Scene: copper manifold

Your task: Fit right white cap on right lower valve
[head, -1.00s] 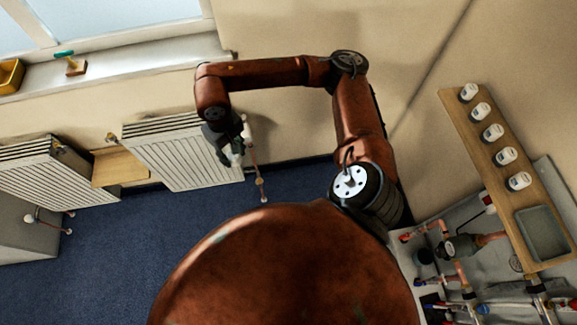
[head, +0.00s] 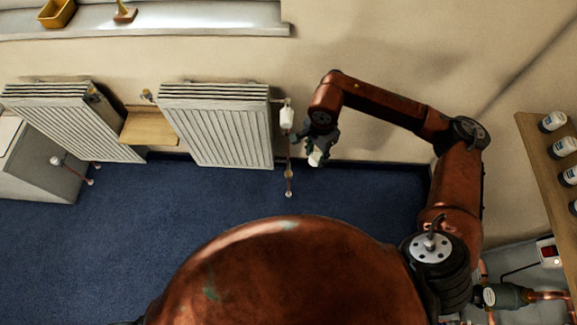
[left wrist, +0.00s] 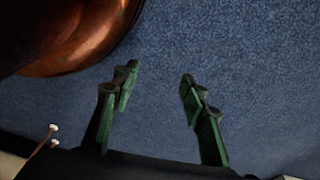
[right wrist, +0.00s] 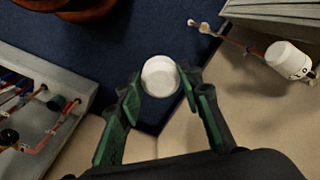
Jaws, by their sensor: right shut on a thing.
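My right gripper (head: 309,151) is shut on a white cap (head: 316,158), held in the air to the right of the right radiator's pipe. The right wrist view shows this cap (right wrist: 160,76) between the fingertips. Another white cap (head: 286,117) sits at the radiator's upper right corner; it also shows in the right wrist view (right wrist: 288,58). Below it, a thin copper pipe with small pale fittings (head: 289,174) runs down to the floor, apart from the held cap. I cannot clearly tell the lower valve itself. My left gripper (left wrist: 158,88) is open and empty above blue carpet.
The right radiator (head: 218,130) and left radiator (head: 75,120) stand along the wall, with a wooden shelf (head: 150,128) between them. A wooden board (head: 537,150) with several white caps is at the right. Copper pipework (right wrist: 45,125) stands at the right wrist view's left. Carpet is clear.

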